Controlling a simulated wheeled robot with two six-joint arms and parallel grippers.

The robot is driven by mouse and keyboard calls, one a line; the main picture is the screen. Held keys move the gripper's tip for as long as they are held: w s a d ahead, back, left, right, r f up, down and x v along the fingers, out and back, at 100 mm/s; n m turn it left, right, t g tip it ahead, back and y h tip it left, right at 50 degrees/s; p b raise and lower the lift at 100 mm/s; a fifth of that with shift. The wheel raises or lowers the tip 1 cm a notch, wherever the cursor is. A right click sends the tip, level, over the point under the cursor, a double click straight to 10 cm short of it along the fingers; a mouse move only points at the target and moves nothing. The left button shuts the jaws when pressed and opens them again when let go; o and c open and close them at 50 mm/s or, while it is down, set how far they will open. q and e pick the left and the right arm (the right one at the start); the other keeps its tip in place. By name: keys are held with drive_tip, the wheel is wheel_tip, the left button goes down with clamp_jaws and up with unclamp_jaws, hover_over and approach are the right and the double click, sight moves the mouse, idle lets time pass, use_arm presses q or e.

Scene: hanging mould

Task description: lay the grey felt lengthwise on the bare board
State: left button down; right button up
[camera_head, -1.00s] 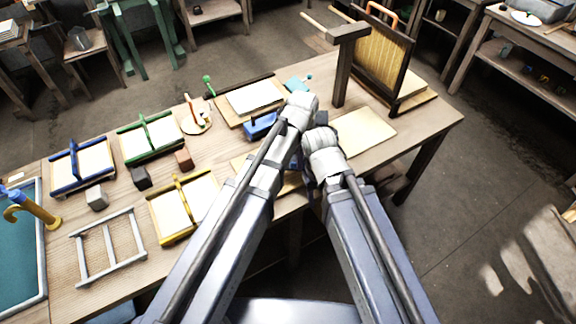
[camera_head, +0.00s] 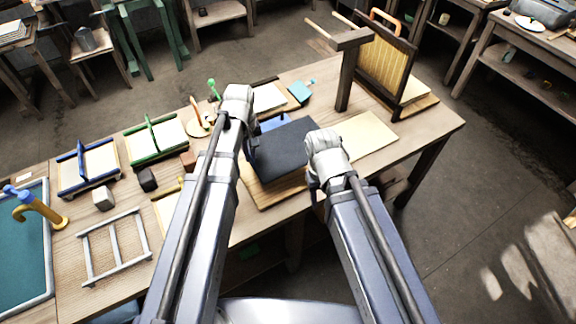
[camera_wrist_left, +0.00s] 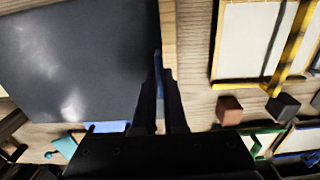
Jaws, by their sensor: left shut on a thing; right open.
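The dark grey felt (camera_head: 287,148) is a flat rectangular sheet spread over a wooden board (camera_head: 272,196), whose front strip shows bare. My left gripper (camera_head: 250,152) is shut on the felt's left edge. In the left wrist view the felt (camera_wrist_left: 75,60) fills the left side, its edge between the fingers (camera_wrist_left: 162,85), with a strip of board (camera_wrist_left: 168,30) beside it. I cannot tell whether the felt touches the board throughout. My right gripper (camera_head: 312,185) is open beside the felt's right end, holding nothing that shows.
A pale board (camera_head: 367,138) lies to the right, near a dark post (camera_head: 344,80) and an upright framed mould (camera_head: 384,62). A blue object (camera_head: 272,123) sits behind the felt. Green (camera_head: 153,140) and blue (camera_head: 85,170) framed moulds and a grey frame (camera_head: 113,247) occupy the left.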

use_arm(q)
drive_tip(key=shift+f+b, duration=3.15)
drive_tip(key=shift+f, duration=0.1)
wheel_tip(320, 180, down, 4)
drive_tip(key=b, duration=0.3)
drive_tip(key=shift+r+b, duration=0.25)
drive_tip(key=shift+b, duration=0.1)
drive_tip(key=shift+f, duration=0.15)
drive_tip(key=c, duration=1)
unclamp_jaws()
